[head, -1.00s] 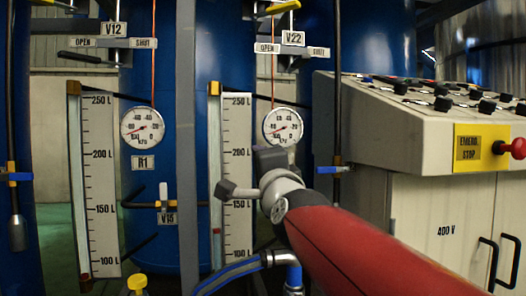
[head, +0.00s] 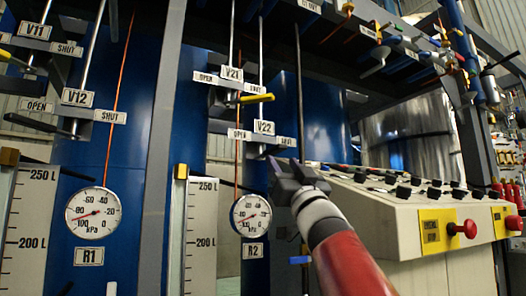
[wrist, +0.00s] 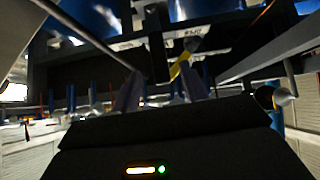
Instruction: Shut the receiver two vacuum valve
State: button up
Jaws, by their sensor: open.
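The V21 valve has a label (head: 232,74), an OPEN plate (head: 205,78) and a SHUT plate (head: 255,87). Its yellow lever (head: 257,98) points right, beneath the SHUT plate. The V22 label (head: 264,127) sits lower, above the receiver R2 gauge (head: 251,215). Which of the two is the vacuum valve is not marked. My gripper (head: 293,165) is below and right of the yellow lever, beside the V22 SHUT plate (head: 286,142), apparently apart from the lever. In the wrist view my open gripper (wrist: 162,88) has a yellow lever (wrist: 184,60) beyond its fingers.
V11 (head: 35,31) and V12 (head: 76,97) stand at left, above the R1 gauge (head: 92,213). A grey upright post (head: 157,150) stands between the two receivers. The control console (head: 385,205), with a red emergency stop knob (head: 466,229), is at right.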

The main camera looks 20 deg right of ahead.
aim_at(276, 152)
jog(key=p+x, duration=0.2)
jog(key=x, duration=0.4)
jog(key=shift+w+r, duration=0.25)
grip_shut()
